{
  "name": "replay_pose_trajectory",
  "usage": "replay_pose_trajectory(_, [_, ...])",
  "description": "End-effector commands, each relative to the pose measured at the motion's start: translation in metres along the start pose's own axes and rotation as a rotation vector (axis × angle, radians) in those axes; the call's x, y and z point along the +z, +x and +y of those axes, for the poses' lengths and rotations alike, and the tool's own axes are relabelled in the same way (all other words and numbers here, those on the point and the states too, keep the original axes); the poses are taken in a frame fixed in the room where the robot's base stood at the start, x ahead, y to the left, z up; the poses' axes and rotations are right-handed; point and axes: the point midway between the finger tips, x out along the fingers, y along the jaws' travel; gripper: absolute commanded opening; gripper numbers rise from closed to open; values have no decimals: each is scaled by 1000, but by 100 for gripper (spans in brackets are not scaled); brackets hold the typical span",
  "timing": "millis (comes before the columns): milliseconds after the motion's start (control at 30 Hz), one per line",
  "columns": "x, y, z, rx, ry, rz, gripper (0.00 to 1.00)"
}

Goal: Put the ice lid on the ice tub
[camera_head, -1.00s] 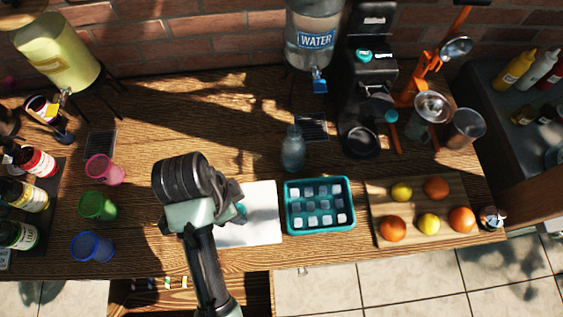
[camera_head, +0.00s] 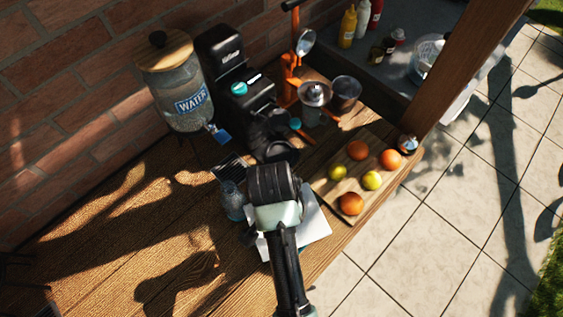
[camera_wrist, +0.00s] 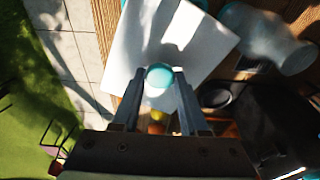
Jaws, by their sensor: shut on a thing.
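The ice lid is a flat white square panel (camera_head: 312,222) with a round teal knob (camera_wrist: 158,76). My gripper (camera_wrist: 158,84) is shut on the knob, and the white panel (camera_wrist: 165,35) spreads out beyond the fingertips in the wrist view. In the head view my gripper (camera_head: 277,212) hides the knob and part of the lid. The teal ice tub is not visible now. The lid and my arm cover the area left of the cutting board where it stood. I cannot tell whether the lid touches the tub.
A cutting board (camera_head: 327,189) with oranges and lemons lies right of the lid. A clear bluish bottle (camera_head: 232,203) stands close on the left. A black coffee machine (camera_head: 232,75) and a water dispenser (camera_head: 185,95) stand behind. The table's left part is clear.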

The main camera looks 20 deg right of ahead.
Motion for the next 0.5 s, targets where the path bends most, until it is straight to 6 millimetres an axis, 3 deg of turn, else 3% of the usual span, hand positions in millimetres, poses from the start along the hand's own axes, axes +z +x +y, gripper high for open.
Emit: replay_pose_trajectory(500, [9, 54, 0, -2, -1, 0, 0])
